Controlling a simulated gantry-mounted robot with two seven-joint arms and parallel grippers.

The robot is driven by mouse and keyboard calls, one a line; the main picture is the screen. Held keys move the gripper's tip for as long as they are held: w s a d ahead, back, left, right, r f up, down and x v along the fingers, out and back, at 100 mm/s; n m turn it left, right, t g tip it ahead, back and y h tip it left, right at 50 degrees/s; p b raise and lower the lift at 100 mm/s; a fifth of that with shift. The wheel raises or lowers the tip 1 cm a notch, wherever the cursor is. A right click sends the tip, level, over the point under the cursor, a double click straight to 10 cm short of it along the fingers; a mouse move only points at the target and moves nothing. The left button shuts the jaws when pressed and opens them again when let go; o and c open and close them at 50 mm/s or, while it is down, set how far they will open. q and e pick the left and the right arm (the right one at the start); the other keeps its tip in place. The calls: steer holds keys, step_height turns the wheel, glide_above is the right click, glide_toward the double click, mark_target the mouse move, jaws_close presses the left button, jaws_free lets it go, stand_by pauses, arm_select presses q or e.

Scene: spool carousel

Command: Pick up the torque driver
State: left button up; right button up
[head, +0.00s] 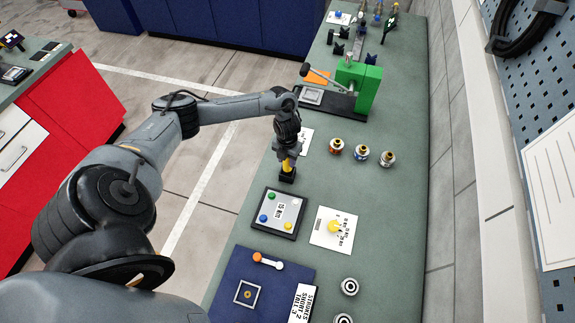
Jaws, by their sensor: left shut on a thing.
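My left gripper (288,158) points down over the near side of the green bench. My right gripper is not in view.
A panel with coloured knobs (268,225) and a white card with a yellow piece (343,220) lie in front. A green press (368,88) is behind.

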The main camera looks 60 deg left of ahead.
arm_select(q)
steer(key=shift+c, duration=0.8)
steer(key=shift+r, duration=0.15)
steer(key=shift+r+b, duration=0.3)
steer(key=shift+r, duration=0.55)
steer(key=r, duration=0.1)
steer(key=d+r, duration=0.1)
steer(key=r, duration=0.1)
steer(key=shift+d, duration=0.2)
steer(key=d+r+p, duration=0.2)
steer(key=d+r, duration=0.4)
steer(key=d, duration=0.4)
steer(key=shift+s+p, duration=0.4)
steer(key=shift+s, duration=0.05)
steer(key=shift+d, duration=0.1)
